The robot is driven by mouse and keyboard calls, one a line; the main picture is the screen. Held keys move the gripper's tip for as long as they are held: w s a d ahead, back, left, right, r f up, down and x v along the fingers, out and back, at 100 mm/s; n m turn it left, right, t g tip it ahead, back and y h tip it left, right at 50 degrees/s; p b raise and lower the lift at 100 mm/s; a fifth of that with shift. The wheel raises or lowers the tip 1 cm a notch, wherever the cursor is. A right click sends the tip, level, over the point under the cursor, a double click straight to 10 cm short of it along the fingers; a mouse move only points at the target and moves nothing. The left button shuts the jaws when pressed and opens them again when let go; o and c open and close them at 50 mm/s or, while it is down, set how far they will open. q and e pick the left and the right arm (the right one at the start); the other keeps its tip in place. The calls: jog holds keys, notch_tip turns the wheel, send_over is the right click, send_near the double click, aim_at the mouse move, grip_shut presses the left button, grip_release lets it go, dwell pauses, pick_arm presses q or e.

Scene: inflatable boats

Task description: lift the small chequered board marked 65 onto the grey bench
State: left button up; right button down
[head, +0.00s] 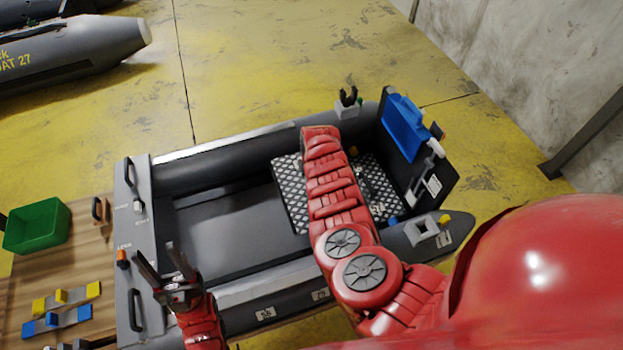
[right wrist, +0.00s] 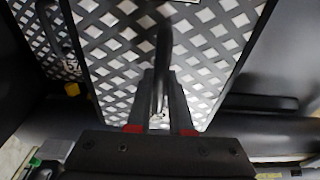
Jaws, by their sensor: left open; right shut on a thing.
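A chequered board (head: 291,190) shows in the dark boat, partly hidden under my right arm. In the right wrist view a chequered plate (right wrist: 210,55) fills the middle, with my right gripper (right wrist: 158,118) shut on a dark upright part at it, seemingly its handle. Another chequered surface (right wrist: 38,45) lies at the left there with a small mark that seems to include a 5. I cannot read 65 clearly. A long grey slab (head: 140,225) with dark handles, possibly the bench, lies across the boat's left end. My left gripper (head: 163,266) is open and empty above its front part.
A wooden table (head: 75,262) at the left holds a green bin (head: 37,227) and yellow and blue pieces (head: 60,308). A blue panel (head: 404,127) stands at the boat's right end. The boat's dark inner floor (head: 228,225) is clear beside the board. Another boat (head: 75,42) lies behind.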

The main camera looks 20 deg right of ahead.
jog(key=shift+r+p, duration=4.85)
jog(key=shift+r, duration=0.25)
notch_tip(320, 180, up, 2)
jog(key=shift+r+p, duration=0.25)
jog(key=shift+p, duration=0.05)
